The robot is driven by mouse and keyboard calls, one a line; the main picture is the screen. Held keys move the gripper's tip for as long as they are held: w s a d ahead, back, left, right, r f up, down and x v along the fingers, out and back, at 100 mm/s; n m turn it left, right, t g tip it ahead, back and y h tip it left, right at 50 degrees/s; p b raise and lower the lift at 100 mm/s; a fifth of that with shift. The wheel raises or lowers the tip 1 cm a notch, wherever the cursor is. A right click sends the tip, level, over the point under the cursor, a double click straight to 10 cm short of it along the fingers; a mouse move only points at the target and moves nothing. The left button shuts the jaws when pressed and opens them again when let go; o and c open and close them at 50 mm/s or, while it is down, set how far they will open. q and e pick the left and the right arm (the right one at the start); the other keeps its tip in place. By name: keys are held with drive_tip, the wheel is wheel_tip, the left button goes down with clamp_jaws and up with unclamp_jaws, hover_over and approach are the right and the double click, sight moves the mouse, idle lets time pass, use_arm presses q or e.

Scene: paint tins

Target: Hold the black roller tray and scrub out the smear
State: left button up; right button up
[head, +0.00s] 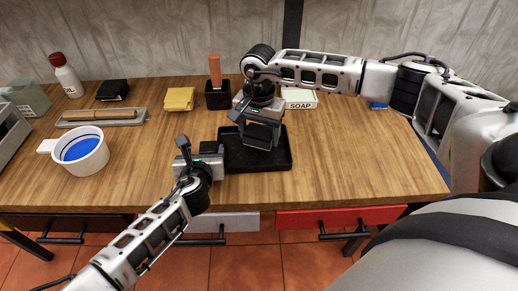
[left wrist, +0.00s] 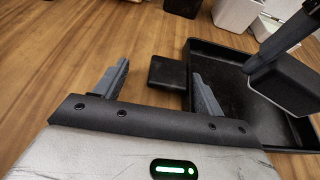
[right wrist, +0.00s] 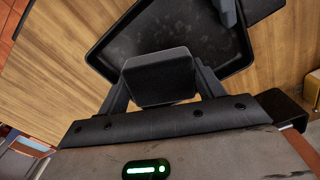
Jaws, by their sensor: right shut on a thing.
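The black roller tray (head: 276,163) lies on the wooden table in front of me. A small black tab (left wrist: 168,73) sticks out from its left edge. My left gripper (head: 221,160) is open at that edge; in the left wrist view its fingers (left wrist: 158,85) stand apart either side of the tab, not closed on it. My right gripper (head: 260,124) is shut on a dark block-shaped scrubber (right wrist: 158,78) and holds it over the tray; I cannot tell whether it touches the floor. Faint grey marks show on the tray floor in the right wrist view (right wrist: 135,40); the smear's full outline is unclear.
Left on the table are a white cup of blue paint (head: 80,152), a grey tray (head: 140,119) with a wooden rod, and yellow sponges (head: 180,98). Behind stand a black pot (head: 217,98) with an orange-handled thing and a soap box (head: 300,99). Table right of the tray is clear.

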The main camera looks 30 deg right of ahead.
use_arm(q)
drive_tip(key=v, duration=1.2)
drive_tip(key=shift+s+f, duration=0.1)
